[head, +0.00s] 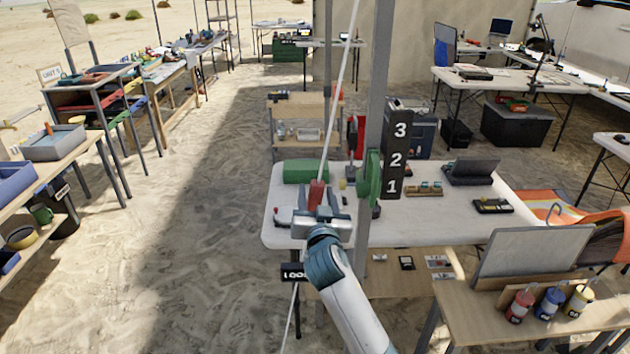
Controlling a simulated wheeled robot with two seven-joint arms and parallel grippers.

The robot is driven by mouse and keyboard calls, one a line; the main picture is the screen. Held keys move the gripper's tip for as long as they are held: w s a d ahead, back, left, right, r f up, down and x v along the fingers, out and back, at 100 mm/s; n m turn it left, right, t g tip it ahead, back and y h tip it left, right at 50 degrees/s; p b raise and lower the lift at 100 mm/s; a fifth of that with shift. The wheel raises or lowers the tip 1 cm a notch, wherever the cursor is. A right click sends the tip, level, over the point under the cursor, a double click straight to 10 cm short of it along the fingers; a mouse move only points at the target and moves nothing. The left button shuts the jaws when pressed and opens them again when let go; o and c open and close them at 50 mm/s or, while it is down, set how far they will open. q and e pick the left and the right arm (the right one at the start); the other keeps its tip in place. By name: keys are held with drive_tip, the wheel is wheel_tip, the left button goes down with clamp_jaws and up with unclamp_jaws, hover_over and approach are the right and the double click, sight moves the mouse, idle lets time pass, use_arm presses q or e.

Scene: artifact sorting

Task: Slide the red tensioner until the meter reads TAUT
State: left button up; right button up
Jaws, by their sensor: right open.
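The red tensioner (316,193) is a small red block on a pale, slanting rope (345,75) that runs from the top of the head view down past the front of the table. My right gripper (319,199) is open, its fingers close around the lower part of the red block. Whether they touch it I cannot tell. A small black plate with white characters (294,272) hangs low by the rope. Its text is partly cut off, and I cannot tell whether it is the meter. My left gripper is not in view.
A grey post (380,75) with a green wheel (369,180) and a black 3-2-1 sign (396,158) stands just right of the rope. A white table (440,228) lies behind.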

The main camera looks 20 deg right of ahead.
drive_tip(key=shift+p+x, duration=0.5)
drive_tip(key=shift+x, duration=1.8)
